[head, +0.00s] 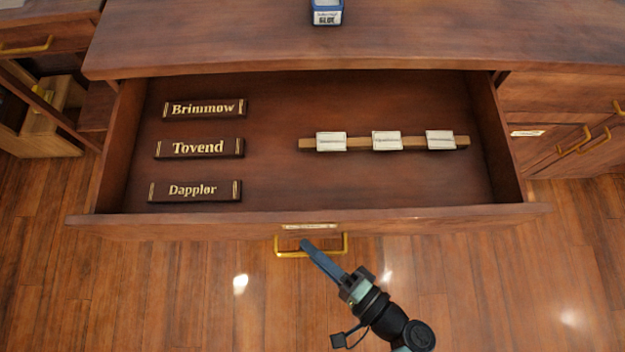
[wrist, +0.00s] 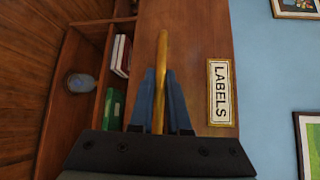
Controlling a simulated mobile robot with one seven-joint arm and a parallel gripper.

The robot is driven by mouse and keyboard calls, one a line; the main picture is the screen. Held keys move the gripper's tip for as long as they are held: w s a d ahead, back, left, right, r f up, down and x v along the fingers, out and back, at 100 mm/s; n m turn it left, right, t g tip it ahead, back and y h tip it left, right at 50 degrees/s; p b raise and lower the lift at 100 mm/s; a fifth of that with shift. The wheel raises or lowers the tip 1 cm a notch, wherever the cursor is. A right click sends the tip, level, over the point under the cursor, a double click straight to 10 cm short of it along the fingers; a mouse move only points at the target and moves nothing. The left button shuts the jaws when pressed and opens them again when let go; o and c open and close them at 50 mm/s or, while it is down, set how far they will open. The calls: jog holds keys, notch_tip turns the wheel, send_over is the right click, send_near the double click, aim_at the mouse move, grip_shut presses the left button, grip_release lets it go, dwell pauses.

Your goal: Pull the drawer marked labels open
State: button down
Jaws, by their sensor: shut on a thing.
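The labels drawer (head: 270,115) stands pulled well out of the wooden cabinet in the head view, with its inside in plain sight. Its front carries a brass handle (head: 283,254) and a small plate (head: 309,227), seen edge-on from above. In the wrist view the plate (wrist: 221,93) reads "LABELS", to the right of the handle (wrist: 162,45). My gripper (head: 306,245) is at the handle, coming from below right. The wrist view shows the blue fingers of my gripper (wrist: 161,78) shut on the handle bar, one on each side.
Inside the drawer lie plaques marked Brimmow (head: 205,107), Tovend (head: 199,148) and Dapplor (head: 195,190), and a wooden strip (head: 353,143) with white cards. A glue bottle (head: 326,12) stands on the cabinet top (head: 220,40). Open wooden floor (head: 480,290) lies in front.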

jog(key=shift+s, duration=0.15)
jog(key=c, duration=0.9)
grip_release()
jog(key=v, duration=1.3)
jog(key=shift+b, duration=0.3)
